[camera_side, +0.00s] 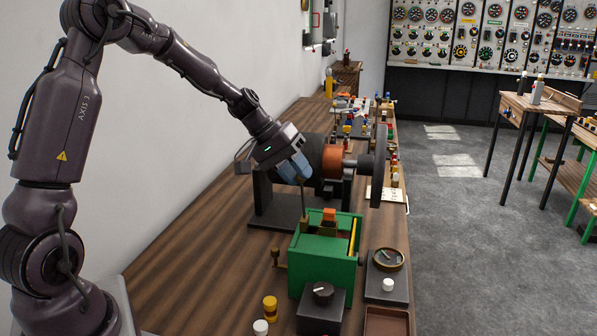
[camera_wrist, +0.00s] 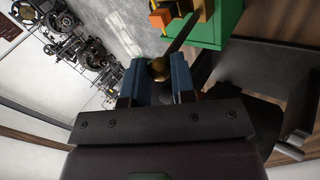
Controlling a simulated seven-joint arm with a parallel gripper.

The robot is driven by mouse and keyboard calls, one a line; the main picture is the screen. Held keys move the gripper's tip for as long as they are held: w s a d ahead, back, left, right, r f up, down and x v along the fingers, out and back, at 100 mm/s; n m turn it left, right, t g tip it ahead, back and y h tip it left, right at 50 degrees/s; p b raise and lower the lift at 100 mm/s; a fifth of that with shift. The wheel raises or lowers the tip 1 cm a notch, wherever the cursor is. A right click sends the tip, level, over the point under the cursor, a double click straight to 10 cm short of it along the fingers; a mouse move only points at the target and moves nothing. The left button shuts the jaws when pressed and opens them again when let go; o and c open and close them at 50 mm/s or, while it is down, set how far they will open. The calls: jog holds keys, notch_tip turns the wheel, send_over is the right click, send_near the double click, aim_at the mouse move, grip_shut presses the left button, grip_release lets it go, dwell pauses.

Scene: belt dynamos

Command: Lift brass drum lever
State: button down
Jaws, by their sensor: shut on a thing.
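The lever stands on the green box (camera_side: 325,252) as a thin dark rod (camera_side: 303,203), roughly upright below my gripper (camera_side: 296,171) in the side view. In the wrist view a round brass knob (camera_wrist: 160,69) sits between the two blue fingers of my gripper (camera_wrist: 159,75). The fingers are shut on this knob. The rod (camera_wrist: 182,34) runs from the knob toward the green box (camera_wrist: 218,25). The side view hides the knob behind the fingers.
A dynamo with an orange drum (camera_side: 332,161) and dark wheel (camera_side: 378,180) stands close behind my gripper. A black knob unit (camera_side: 322,295), a gauge (camera_side: 387,260) and a yellow cylinder (camera_side: 270,308) are near the front. The bench's left side (camera_side: 200,250) is clear.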

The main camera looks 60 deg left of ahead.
jog(key=shift+s+a+f, duration=0.15)
jog(key=shift+s+f, duration=0.05)
jog(key=shift+f, duration=0.2)
jog(key=c, duration=0.9)
grip_release()
jog(key=shift+c, duration=0.2)
jog(key=shift+w+r, duration=0.1)
jog(key=v, duration=1.3)
